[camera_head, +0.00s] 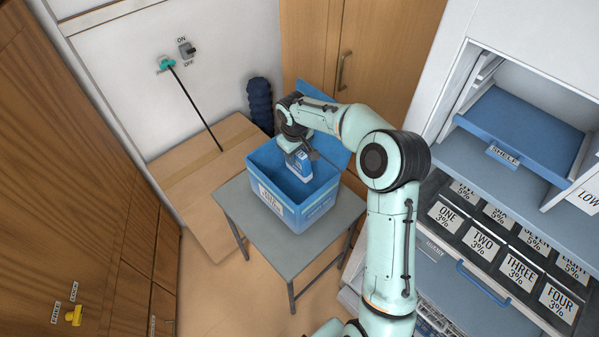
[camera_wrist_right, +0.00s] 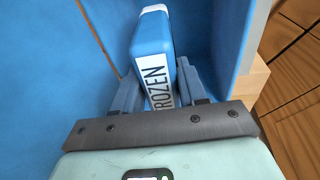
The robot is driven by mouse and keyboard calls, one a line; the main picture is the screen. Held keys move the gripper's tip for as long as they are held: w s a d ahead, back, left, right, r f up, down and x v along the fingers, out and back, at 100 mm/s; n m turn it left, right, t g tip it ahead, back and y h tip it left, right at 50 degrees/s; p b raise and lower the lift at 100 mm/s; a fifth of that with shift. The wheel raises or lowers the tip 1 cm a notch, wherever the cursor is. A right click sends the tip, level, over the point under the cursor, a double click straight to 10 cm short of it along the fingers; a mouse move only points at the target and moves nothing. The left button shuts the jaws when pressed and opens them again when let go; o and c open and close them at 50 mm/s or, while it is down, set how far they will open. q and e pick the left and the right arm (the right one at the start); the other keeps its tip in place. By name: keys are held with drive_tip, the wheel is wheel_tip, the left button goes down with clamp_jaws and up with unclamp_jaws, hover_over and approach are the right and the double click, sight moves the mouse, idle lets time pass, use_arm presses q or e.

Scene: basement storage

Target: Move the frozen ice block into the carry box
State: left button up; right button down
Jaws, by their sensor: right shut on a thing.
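The frozen ice block (camera_wrist_right: 153,45) is blue with a white cap and a white label reading "ROZEN" in the wrist view. My right gripper (camera_wrist_right: 165,85) is shut on it, one finger on each side. In the head view the ice block (camera_head: 299,164) hangs tilted in the mouth of the blue carry box (camera_head: 318,209), below my right gripper (camera_head: 297,148). The box stands open on a small grey table, its lid raised at the back. Whether the block touches the box floor cannot be told. My left gripper is not in view.
A freezer unit with a blue shelf (camera_head: 520,133) and numbered compartments is at right.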

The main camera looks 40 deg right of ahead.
drive_tip(key=shift+w, duration=0.15)
drive_tip(key=c, duration=0.5)
unclamp_jaws()
drive_tip(key=shift+c, duration=0.2)
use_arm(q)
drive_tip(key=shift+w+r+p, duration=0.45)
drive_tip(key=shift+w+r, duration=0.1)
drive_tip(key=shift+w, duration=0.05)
use_arm(e)
wheel_tip(320, 180, up, 13)
drive_tip(key=s+a, duration=0.1)
drive_tip(key=shift+s+a, duration=0.4)
